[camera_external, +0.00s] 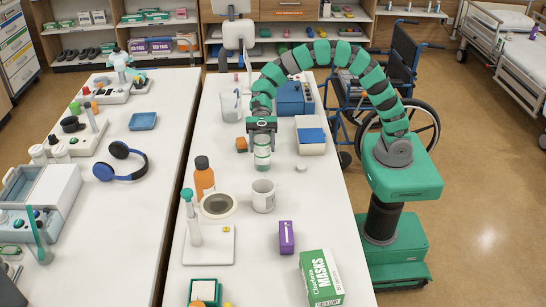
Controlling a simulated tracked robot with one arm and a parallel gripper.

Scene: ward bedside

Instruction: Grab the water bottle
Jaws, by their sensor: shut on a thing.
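A clear bottle with pale green bands (262,158) stands upright over the middle of the right-hand table (325,212); I take it for the water bottle. My gripper (262,138) comes down from above and is shut on its upper part. The top of the bottle is hidden by my gripper. I cannot tell whether its base touches the table. An orange bottle with a dark cap (204,177) stands apart, nearer the camera to the left.
A clear jug (230,106) and blue case (290,99) stand behind.

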